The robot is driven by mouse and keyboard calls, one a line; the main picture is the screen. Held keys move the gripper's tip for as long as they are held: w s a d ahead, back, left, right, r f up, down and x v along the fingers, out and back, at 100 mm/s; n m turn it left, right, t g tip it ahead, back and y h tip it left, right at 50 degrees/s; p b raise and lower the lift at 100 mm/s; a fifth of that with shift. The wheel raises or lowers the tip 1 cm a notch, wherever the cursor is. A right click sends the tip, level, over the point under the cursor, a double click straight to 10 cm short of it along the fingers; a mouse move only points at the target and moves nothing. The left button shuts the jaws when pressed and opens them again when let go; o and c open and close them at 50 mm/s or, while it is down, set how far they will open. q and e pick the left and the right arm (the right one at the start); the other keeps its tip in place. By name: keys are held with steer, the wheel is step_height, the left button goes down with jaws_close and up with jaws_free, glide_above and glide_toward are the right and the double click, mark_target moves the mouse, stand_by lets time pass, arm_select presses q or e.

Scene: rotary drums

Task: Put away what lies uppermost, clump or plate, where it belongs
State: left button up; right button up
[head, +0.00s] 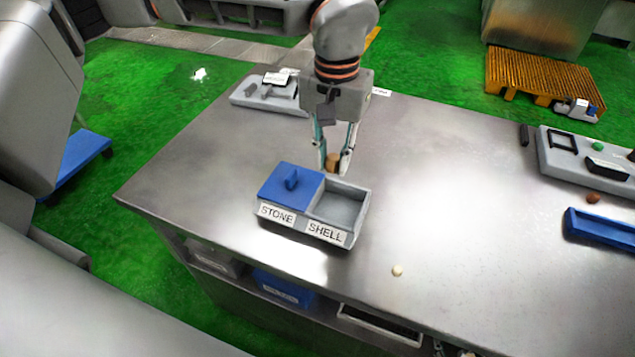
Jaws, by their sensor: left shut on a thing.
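My left gripper (338,168) points down over the metal table. It is shut on a small brown lump (333,161), partly hidden between the fingers; I cannot tell whether it is a clump or a plate. The lump is just behind a grey two-part box (296,231). The right compartment, labelled SHELL (340,208), is open and looks empty. My right gripper is out of view.
A small cream piece (397,271) lies on the table right of the box. The middle right is clear.

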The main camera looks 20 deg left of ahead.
mark_target(331, 172)
arm_select(q)
steer(key=shift+s+f+b, duration=0.2)
steer(key=shift+f+b, duration=0.3)
steer(key=shift+f, duration=0.05)
steer(key=shift+s+f+b, duration=0.2)
steer(key=shift+f+b, duration=0.3)
step_height(331, 172, down, 3)
steer(key=shift+w+b, duration=0.1)
steer(key=shift+b, duration=1.15)
steer(key=shift+f+b, duration=0.45)
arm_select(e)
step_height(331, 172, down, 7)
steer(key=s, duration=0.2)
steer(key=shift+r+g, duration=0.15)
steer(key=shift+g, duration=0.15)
arm_select(q)
steer(key=shift+r, duration=0.1)
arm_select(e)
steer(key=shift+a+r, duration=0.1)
arm_select(q)
steer(key=o, duration=0.9)
steer(key=shift+c, duration=0.2)
step_height(331, 172, up, 12)
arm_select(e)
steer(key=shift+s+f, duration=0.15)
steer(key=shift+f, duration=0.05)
